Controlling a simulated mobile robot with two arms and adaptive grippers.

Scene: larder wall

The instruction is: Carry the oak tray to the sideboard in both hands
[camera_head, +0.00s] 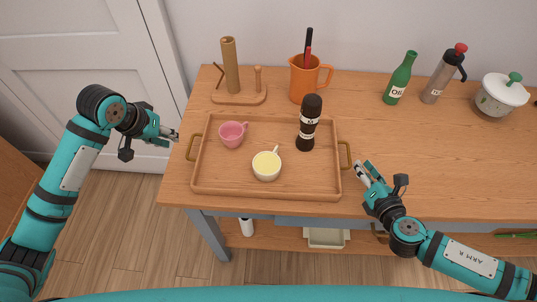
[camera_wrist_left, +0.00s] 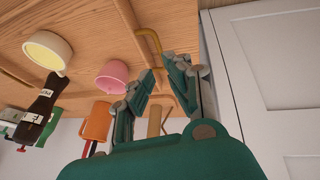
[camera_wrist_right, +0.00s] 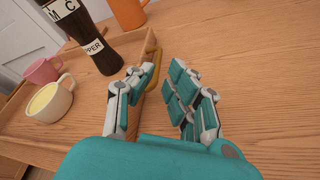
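The oak tray (camera_head: 220,182) lies on a wooden table and bears a pink cup (camera_head: 232,134), a cream cup with yellow contents (camera_head: 266,166) and a dark pepper mill (camera_head: 308,122). It has a brass handle at each end. My left gripper (camera_head: 174,139) is open just left of the left handle (camera_head: 193,147); the left wrist view shows that handle (camera_wrist_left: 149,40) ahead of the parted fingers (camera_wrist_left: 165,75). My right gripper (camera_head: 362,172) is near the right handle (camera_head: 345,155). In the right wrist view its fingers (camera_wrist_right: 155,82) are parted, with the handle (camera_wrist_right: 151,66) close to the left finger.
Behind the tray stand a wooden stand (camera_head: 238,96), an orange jug (camera_head: 307,78), a green bottle (camera_head: 400,78), a red-topped flask (camera_head: 443,75) and a white pot (camera_head: 499,96). The table right of the tray (camera_head: 430,150) is clear. A white door (camera_head: 80,60) is at the left.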

